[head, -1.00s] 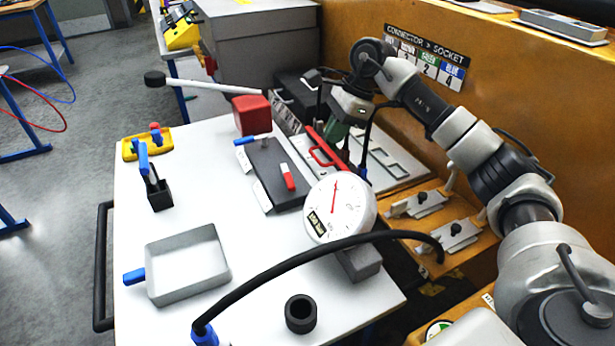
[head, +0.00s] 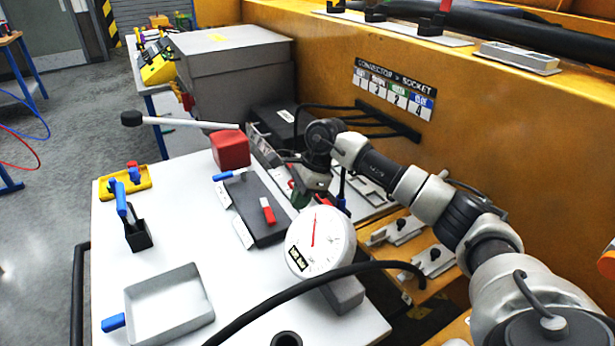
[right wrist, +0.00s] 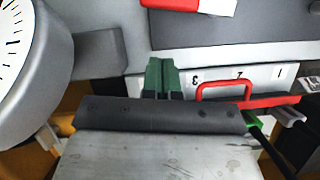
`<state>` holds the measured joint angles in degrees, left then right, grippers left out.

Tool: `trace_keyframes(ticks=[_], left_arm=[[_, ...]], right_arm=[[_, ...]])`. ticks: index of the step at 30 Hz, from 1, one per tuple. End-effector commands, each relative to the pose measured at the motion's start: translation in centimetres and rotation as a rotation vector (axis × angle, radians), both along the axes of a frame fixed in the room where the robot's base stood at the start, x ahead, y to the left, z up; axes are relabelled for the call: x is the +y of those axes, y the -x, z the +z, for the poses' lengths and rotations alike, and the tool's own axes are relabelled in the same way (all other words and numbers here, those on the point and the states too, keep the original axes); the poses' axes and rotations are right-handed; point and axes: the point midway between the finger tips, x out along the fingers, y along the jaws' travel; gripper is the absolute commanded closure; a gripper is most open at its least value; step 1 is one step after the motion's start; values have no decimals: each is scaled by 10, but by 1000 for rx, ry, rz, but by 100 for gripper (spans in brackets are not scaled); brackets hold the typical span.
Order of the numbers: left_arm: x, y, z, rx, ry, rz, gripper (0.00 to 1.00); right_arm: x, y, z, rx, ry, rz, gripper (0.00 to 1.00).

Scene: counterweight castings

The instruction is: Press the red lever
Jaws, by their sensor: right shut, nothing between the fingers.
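The red lever (head: 268,211) sits on a dark box (head: 255,200) on the white table, with a pale part beside it. In the right wrist view the lever (right wrist: 180,4) is cut off by the top edge. My right gripper (head: 299,200) is just right of the dark box, behind the dial gauge, and partly hidden by its own wrist. In the right wrist view its green fingertips (right wrist: 162,75) are together and empty, short of the box and apart from the lever. My left gripper is not in view.
The round dial gauge (head: 320,240) stands close to my right gripper. A blue lever (head: 229,175) is on the same box. A red handle (right wrist: 245,90) lies right of the fingers in the wrist view. A red block (head: 231,149) with a long rod stands behind.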

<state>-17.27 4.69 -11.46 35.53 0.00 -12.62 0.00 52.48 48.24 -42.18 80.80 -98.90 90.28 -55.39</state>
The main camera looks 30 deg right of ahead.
Motion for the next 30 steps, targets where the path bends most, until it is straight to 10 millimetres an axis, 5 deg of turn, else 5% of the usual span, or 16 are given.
trace_keyframes(ticks=[9, 30], left_arm=[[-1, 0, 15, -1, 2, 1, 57], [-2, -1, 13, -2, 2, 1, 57]], right_arm=[[37, -9, -5, -1, -1, 3, 100], [48, -11, -6, -3, -1, -34, 100]])
